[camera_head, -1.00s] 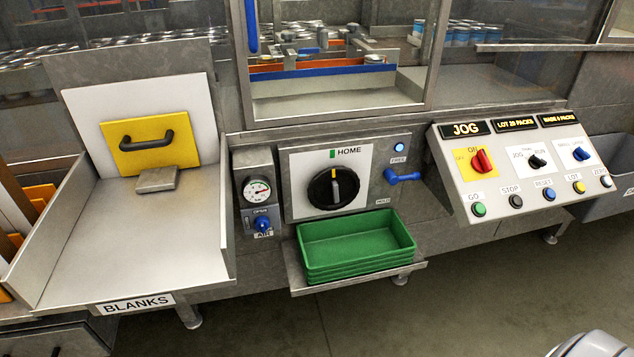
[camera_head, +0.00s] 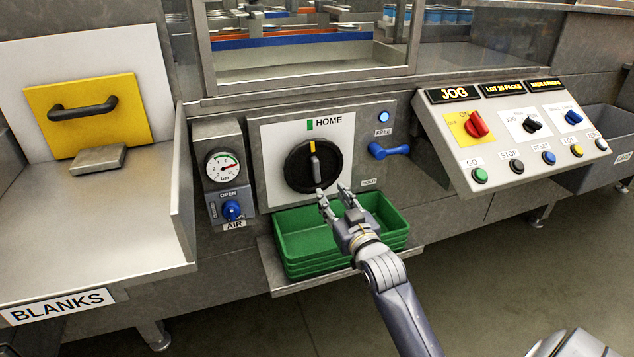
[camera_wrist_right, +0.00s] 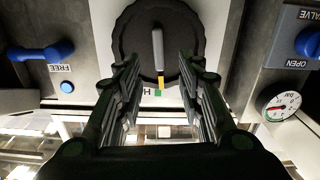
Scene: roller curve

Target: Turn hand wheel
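The hand wheel (camera_head: 312,166) is a black knurled disc with a grey handle bar on a white plate marked HOME. Its yellow mark points up, just below the green HOME mark (camera_head: 310,125). My right gripper (camera_head: 333,194) is open in front of the wheel's lower right edge in the head view. In the right wrist view the wheel (camera_wrist_right: 130,38) appears upside down, and the grey handle (camera_wrist_right: 158,50) lies between the spread fingers (camera_wrist_right: 160,65). I cannot tell whether the fingers touch the wheel. My left gripper is not in view.
Green trays (camera_head: 290,232) are stacked on a shelf under the wheel, below my right gripper. A blue lever (camera_head: 390,151) is right of the wheel, the pressure gauge (camera_head: 222,167) and blue air valve (camera_head: 232,210) left. The control panel (camera_head: 450,120) juts out at the right.

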